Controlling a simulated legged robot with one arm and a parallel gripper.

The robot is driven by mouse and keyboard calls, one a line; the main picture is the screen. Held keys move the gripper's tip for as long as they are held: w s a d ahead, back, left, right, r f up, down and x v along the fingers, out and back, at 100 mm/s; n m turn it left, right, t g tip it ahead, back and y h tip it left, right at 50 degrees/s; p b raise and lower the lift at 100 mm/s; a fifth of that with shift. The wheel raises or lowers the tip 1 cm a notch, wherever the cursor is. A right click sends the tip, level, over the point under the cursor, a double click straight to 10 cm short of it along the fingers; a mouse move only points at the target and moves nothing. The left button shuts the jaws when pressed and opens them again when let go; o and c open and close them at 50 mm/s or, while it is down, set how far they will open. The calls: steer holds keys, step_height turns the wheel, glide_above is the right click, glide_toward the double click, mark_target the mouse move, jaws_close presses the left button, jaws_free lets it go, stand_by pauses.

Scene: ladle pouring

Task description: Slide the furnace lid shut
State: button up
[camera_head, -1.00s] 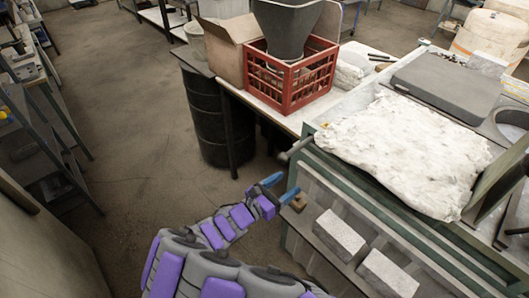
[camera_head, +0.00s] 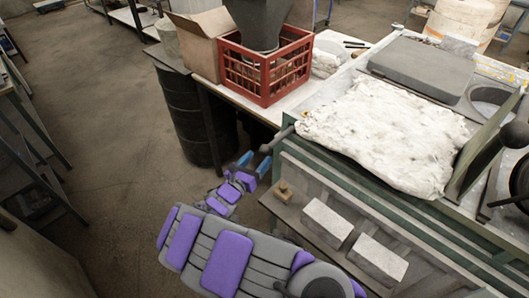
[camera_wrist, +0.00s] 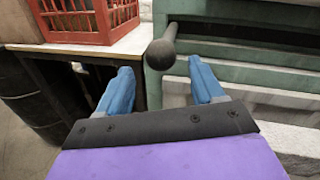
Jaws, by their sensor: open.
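The green furnace (camera_head: 335,165) stands at the right with a round opening (camera_head: 490,95) in its top. A flat dark grey slab (camera_head: 422,70), which looks like the lid, lies beside the opening. A grey rod handle (camera_head: 277,139) with a rounded dark end sticks out of the furnace's near left corner. My gripper (camera_head: 256,163) is open and empty, just short of this handle. In the wrist view, the handle end (camera_wrist: 160,55) shows between and beyond the two blue fingertips (camera_wrist: 160,70). It appears apart from both fingers. Whether the rod joins the slab is hidden.
A white crumpled blanket (camera_head: 385,135) covers part of the furnace top. Pale bricks (camera_head: 327,222) lie on a side ledge. A red crate (camera_head: 263,75) sits on the table left of the furnace, with a black drum (camera_head: 190,115) beside it. Floor at left is clear.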

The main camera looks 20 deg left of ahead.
mark_target(262, 154)
steer(key=shift+w+d+b, duration=0.1)
steer(key=shift+w+d, duration=0.1)
steer(key=shift+w, duration=0.7)
steer(key=shift+w+d+b, duration=0.1)
steer(key=shift+w+d, duration=0.05)
steer(key=shift+w, duration=0.75)
steer(key=shift+w+d+b, duration=0.1)
steer(key=shift+w+d, duration=0.1)
steer(key=shift+w, duration=0.7)
steer(key=shift+c, duration=0.2)
jaws_close()
